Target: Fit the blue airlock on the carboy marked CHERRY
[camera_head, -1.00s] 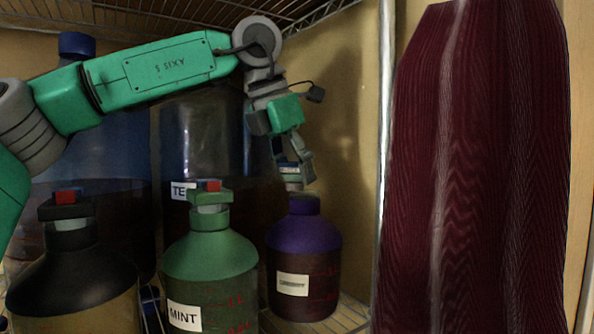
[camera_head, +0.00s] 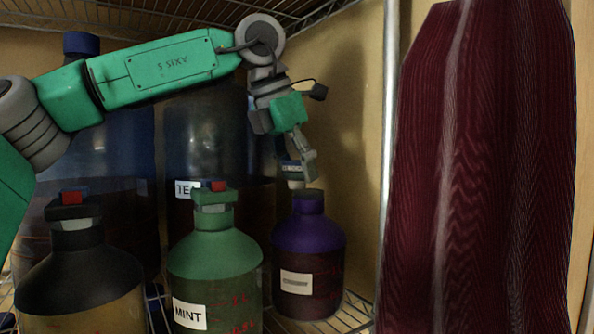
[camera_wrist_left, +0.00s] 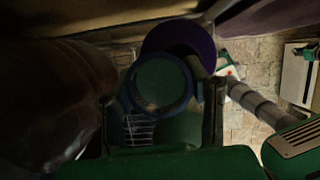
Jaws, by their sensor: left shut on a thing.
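My left gripper (camera_head: 299,172) is shut on the airlock (camera_head: 291,168), a small piece with a dark blue band and a pale lower end. In the left wrist view the airlock (camera_wrist_left: 160,84) is a round blue-rimmed piece between the fingers. The airlock's lower end is at the neck of a purple-topped carboy (camera_head: 308,236), slightly left of the neck's middle in the head view. I cannot tell whether they touch. This carboy's label is too small to read. The purple top (camera_wrist_left: 178,38) also shows beyond the airlock in the left wrist view. My right gripper is not in view.
A green carboy marked MINT (camera_head: 214,256) and a black-topped carboy (camera_head: 78,265) stand left, both with red-topped fittings. Large dark vessels stand behind, one with a partly hidden label. A metal post (camera_head: 388,120) and dark red cloth (camera_head: 475,170) bound the right side.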

